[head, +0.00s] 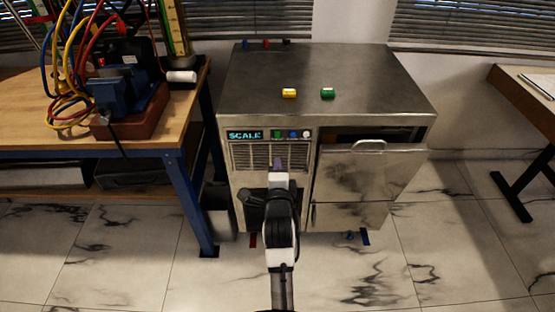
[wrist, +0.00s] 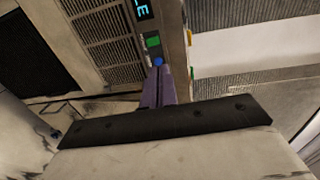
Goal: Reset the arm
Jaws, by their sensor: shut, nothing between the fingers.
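My arm reaches forward from the bottom of the head view, in front of the metal cabinet (head: 335,75). My gripper (head: 278,165) is shut and empty, with purple fingers pointing at the cabinet's front panel. In the wrist view the shut fingers (wrist: 158,75) lie close below a blue button (wrist: 158,61) and a green button (wrist: 152,41) on the panel. I cannot tell whether the fingertips touch the panel. The lit SCALE display (head: 244,134) is left of the buttons in the head view.
A yellow piece (head: 289,93) and a green piece (head: 327,93) lie on the cabinet top. The upper right drawer front (head: 368,170) is tilted open. A wooden bench (head: 30,135) with a blue vise (head: 125,92) and cables stands left. A table (head: 530,100) stands right.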

